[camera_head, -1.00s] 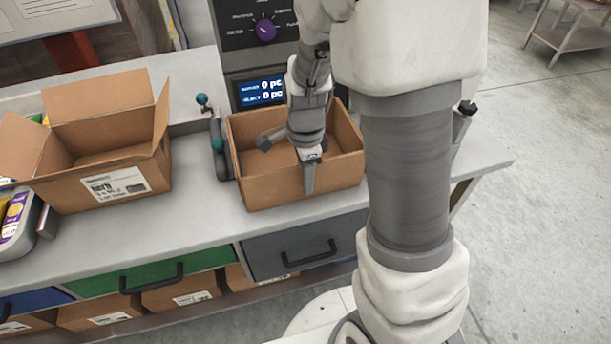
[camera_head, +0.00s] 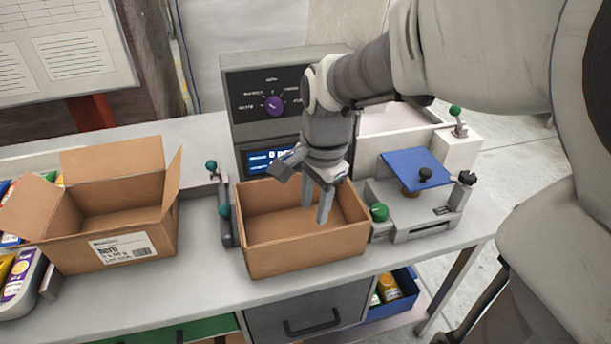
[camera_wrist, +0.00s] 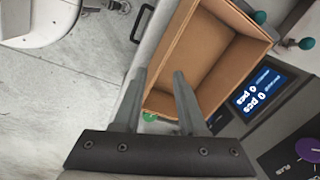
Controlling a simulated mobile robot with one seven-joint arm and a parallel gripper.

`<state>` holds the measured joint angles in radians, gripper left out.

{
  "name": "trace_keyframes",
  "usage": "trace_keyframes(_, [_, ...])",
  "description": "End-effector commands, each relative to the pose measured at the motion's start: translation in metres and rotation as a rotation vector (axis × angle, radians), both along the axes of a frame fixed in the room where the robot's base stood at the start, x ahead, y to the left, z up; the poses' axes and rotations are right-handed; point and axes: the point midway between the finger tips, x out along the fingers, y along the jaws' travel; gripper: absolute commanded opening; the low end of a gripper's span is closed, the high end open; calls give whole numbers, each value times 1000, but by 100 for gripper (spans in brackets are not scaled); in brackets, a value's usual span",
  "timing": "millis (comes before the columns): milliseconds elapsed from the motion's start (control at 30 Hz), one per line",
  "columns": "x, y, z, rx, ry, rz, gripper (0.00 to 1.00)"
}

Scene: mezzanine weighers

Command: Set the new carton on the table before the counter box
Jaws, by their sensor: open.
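An open brown carton without flaps (camera_head: 305,255) rests on the table before the grey counter box (camera_head: 285,75), which has a purple knob and a blue display (camera_head: 268,158). The carton looks empty and upright. The carton is not held; the fingers' exact height above the rim is hard to tell.
A lever device (camera_head: 226,215) stands close at the carton's left. A device with a blue plate (camera_head: 415,168) stands close at right. Drawers (camera_head: 310,315) lie below the bench.

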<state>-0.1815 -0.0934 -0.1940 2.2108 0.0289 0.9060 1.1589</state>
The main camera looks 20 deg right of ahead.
Motion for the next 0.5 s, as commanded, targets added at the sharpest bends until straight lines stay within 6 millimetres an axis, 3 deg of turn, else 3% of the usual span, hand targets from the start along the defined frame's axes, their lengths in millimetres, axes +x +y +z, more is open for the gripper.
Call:
trace_keyframes(33, [-11, 0, 14, -5, -47, 100, 41])
trace_keyframes(200, [-45, 0, 43, -78, -179, 462, 41])
trace_keyframes(500, [-97, -1, 69, -309, -331, 988, 41])
